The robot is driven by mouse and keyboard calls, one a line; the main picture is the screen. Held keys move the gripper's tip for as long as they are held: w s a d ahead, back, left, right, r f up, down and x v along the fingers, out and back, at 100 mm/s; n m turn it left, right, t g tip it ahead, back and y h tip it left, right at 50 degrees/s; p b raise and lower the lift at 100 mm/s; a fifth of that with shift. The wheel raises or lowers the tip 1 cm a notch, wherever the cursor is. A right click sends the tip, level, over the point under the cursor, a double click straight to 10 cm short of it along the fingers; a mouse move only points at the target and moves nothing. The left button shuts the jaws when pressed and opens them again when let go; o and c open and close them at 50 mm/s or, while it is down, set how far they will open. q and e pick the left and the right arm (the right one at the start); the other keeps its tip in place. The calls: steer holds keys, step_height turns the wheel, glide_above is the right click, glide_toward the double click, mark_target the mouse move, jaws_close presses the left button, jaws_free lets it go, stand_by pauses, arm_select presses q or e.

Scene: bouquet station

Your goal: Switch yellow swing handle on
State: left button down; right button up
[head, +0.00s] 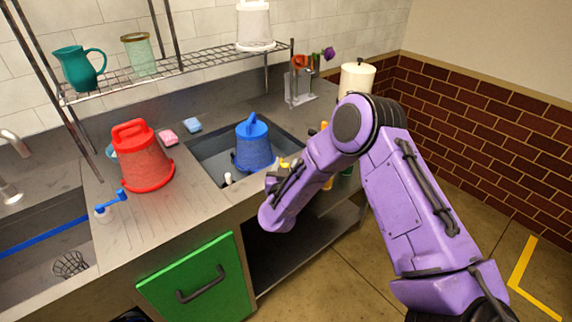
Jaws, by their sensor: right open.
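A small yellow part (284,161), apparently the yellow swing handle, shows at the right edge of the sink basin, just beyond my right forearm. It is partly hidden, so its on or off position cannot be told. My right arm comes in from the right and bends down toward the counter's front edge. My right gripper (272,181) is open, close to the yellow part on its near side. The arm hides much of the gripper, and I cannot tell whether it touches the handle. My left gripper is not in view.
A blue lidded can (254,150) stands in the sink basin (207,150). A red can (146,165) and a blue crank handle (112,201) are on the left counter. A wire shelf (190,68) hangs above. A green door (198,282) is below.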

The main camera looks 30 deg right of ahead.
jaws_close()
steer(key=shift+d+r+n+t+y, duration=0.1)
steer(key=shift+d+n+t+y, duration=0.1)
steer(key=shift+n+t+y, duration=0.35)
steer(key=shift+d+n+y, duration=0.15)
steer(key=shift+n+y, duration=0.2)
steer(key=shift+y, duration=0.1)
jaws_free()
steer(key=shift+s, duration=0.1)
